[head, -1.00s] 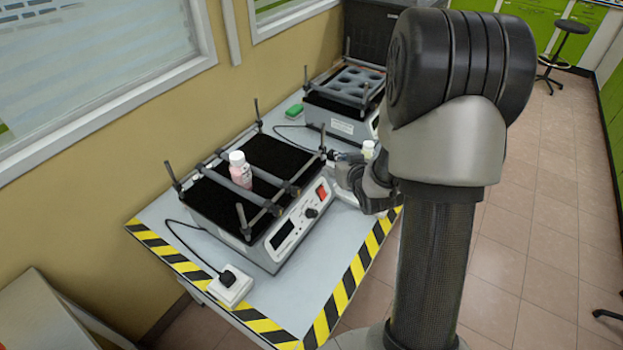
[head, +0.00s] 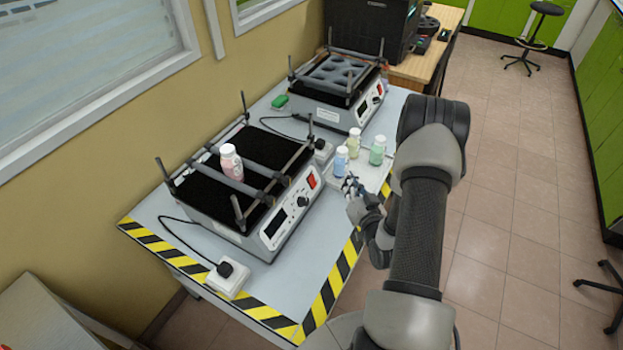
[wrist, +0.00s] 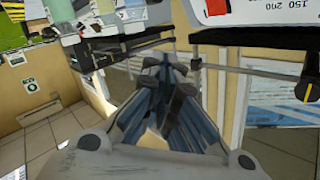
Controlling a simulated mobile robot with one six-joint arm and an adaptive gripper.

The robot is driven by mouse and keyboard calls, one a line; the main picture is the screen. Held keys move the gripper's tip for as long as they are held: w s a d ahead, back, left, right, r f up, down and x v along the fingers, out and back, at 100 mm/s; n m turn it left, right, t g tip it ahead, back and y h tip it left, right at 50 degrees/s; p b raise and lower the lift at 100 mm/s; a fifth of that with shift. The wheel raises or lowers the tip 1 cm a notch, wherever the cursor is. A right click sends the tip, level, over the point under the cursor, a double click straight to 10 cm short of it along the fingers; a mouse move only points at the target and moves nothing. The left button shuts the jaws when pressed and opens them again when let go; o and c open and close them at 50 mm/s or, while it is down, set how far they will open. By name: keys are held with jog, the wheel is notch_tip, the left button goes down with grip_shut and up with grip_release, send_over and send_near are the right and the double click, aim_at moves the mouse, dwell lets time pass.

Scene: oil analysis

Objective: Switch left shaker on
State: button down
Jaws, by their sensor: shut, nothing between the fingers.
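The left shaker (head: 262,247) is the nearer one on the table, with a black platform and a sloping white front panel. Its red switch (head: 312,181) is at the right end of the panel, and its black knob (head: 303,201) sits beside it. A pink bottle (head: 230,162) with a white cap stands on its platform between the bars. My gripper (head: 348,184) is shut and empty, just right of the red switch and apart from it. In the wrist view, my gripper (wrist: 166,66) is below a white panel with a red part (wrist: 217,7).
A second shaker (head: 335,112) stands behind, nearer the wall. A white tray (head: 378,181) with blue, yellow and green bottles is beside my gripper. A power socket block (head: 228,279) with a black plug lies at the table's near edge.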

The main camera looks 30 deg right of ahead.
aim_at(313, 182)
jog(key=shift+w, duration=0.15)
jog(key=w+a+f+b, duration=0.2)
jog(key=w+a+f, duration=0.1)
jog(key=w, duration=0.4)
jog(key=shift+a, duration=0.6)
jog(key=shift+f+b, duration=0.15)
jog(key=shift+b, duration=0.15)
dwell(0.9)
jog(key=shift+w+a+f, duration=0.1)
jog(key=shift+w+a, duration=0.1)
jog(key=shift+w, duration=0.1)
